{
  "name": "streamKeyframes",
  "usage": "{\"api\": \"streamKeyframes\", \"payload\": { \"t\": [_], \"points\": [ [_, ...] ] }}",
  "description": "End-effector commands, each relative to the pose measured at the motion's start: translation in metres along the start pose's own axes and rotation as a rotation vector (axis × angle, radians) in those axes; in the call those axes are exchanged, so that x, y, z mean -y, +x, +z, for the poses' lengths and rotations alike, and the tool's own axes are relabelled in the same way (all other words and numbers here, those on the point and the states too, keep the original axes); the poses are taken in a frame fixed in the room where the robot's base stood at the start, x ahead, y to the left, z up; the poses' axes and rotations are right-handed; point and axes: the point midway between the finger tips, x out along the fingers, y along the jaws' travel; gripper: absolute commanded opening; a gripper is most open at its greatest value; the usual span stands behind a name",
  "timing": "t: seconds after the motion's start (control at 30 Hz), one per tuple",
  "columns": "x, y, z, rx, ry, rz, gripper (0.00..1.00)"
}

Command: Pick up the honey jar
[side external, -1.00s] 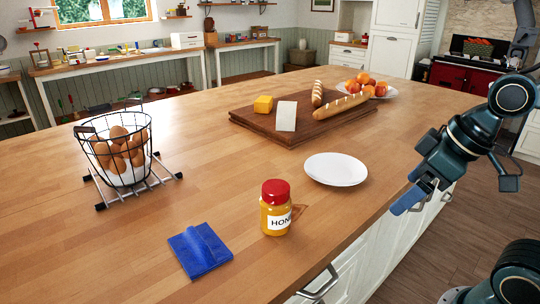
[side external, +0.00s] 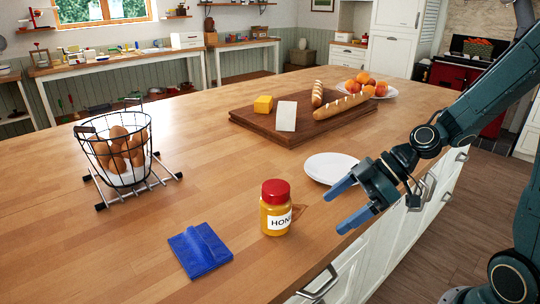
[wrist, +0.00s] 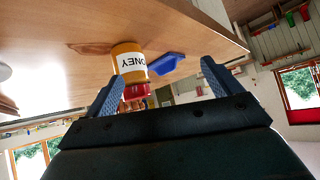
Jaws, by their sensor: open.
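The honey jar (side external: 276,208) stands upright near the front edge of the wooden island top, with a red lid, amber body and white label. My gripper (side external: 340,208) is open and empty, to the right of the jar and apart from it, with its blue fingers pointing left toward it. In the wrist view the honey jar (wrist: 128,63) appears upside down beyond and between the open fingers of my gripper (wrist: 160,82).
A folded blue cloth (side external: 200,250) lies left of the jar. A white plate (side external: 322,166) sits behind my gripper, partly hidden. A wire egg basket (side external: 118,150) stands at left. A cutting board (side external: 255,122) holds bread and cheese, with a fruit plate (side external: 384,93) behind.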

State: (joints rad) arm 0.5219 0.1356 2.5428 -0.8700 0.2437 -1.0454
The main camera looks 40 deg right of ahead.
Motion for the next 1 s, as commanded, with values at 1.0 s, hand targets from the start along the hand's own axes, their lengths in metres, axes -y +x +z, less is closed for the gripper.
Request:
{"api": "streamKeyframes", "payload": {
  "t": [1.0],
  "points": [
    [-0.062, 0.007, -0.003, -0.389, -0.026, 0.128, 0.9]
  ]
}}
